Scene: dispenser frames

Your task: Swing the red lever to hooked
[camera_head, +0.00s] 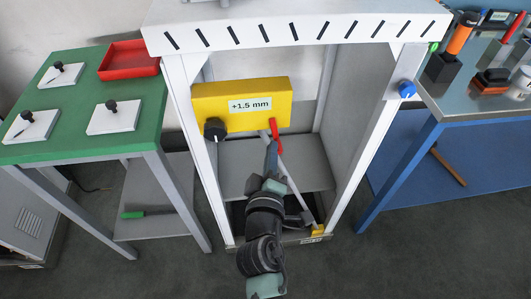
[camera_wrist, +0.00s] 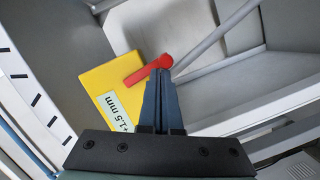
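The red lever (camera_head: 276,134) is on the lower right part of the yellow box labelled "+1.5 mm" (camera_head: 212,106). It slants down past the box's lower edge. My gripper (camera_head: 271,146) is just beside the lever in the head view. In the wrist view the fingers (camera_wrist: 161,76) are together, with their tips at the end of the lever (camera_wrist: 143,74) that sticks out past the yellow box (camera_wrist: 106,82). The tips overlap that end. I cannot tell whether they touch it, and I see nothing held between them. No mark reading "hooked" is legible.
A white frame (camera_head: 180,75) surrounds the box, with posts on both sides of my arm. A grey rod (camera_head: 292,177) slants down behind the lever. A black knob (camera_head: 214,130) is at the box's left. A green table (camera_head: 140,130) and blue bench (camera_head: 440,125) flank the frame.

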